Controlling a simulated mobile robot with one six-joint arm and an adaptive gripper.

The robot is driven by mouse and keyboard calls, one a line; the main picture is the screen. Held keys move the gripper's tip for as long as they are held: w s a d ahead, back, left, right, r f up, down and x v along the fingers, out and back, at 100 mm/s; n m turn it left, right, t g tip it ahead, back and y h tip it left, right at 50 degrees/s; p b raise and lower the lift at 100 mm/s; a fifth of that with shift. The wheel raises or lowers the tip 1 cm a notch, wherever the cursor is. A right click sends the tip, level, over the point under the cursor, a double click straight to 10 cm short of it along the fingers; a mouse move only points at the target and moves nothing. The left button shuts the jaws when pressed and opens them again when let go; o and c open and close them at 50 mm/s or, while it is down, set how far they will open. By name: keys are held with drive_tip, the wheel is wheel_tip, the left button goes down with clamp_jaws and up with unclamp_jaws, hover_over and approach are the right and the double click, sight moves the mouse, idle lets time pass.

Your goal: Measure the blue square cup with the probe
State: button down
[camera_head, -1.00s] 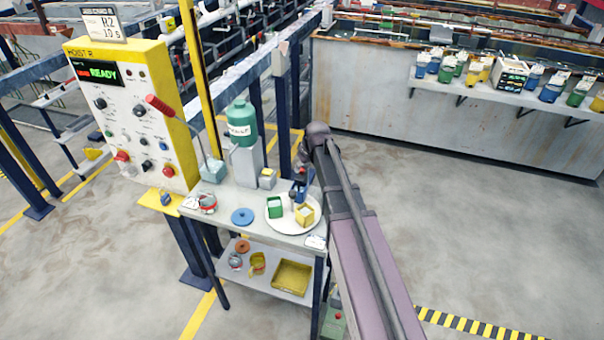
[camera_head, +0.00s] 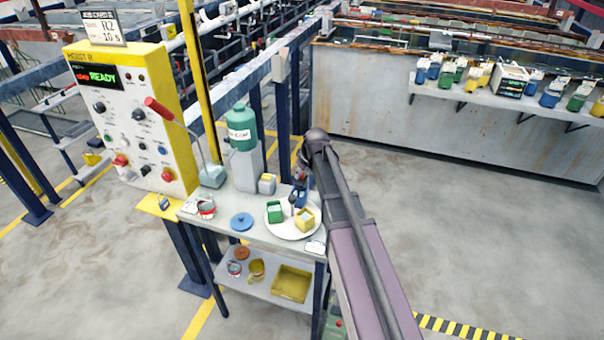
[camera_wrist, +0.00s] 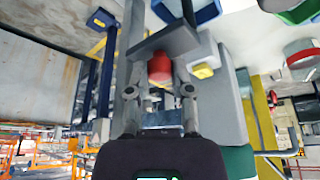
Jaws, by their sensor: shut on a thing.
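The blue square cup (camera_head: 299,200) stands at the back of a round white plate (camera_head: 289,234), mostly hidden by dark parts at my gripper. A green square cup (camera_head: 274,213) and a yellow square cup (camera_head: 304,221) share the plate. In the wrist view, a blue cup (camera_wrist: 186,12) shows at the top edge, partly cut off. My gripper (camera_wrist: 160,98) is shut on a red and dark grey tool, apparently the probe (camera_wrist: 160,69). Its dark end reaches toward the blue cup; I cannot tell whether they touch.
On the bench are a blue disc (camera_head: 242,221), a red-rimmed can (camera_head: 206,209), a small white box with yellow (camera_head: 267,184) and a green bottle (camera_head: 241,128) on a stand. A yellow tray (camera_head: 292,284) lies on the lower shelf. The hoist panel (camera_head: 130,115) stands left.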

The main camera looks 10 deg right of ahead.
drive_tip(key=shift+r, duration=0.1)
wheel_tip(320, 180, up, 5)
drive_tip(key=p, duration=0.5)
drive_tip(key=shift+r, duration=0.1)
drive_tip(key=shift+w, duration=0.15)
drive_tip(key=c, duration=0.8)
unclamp_jaws()
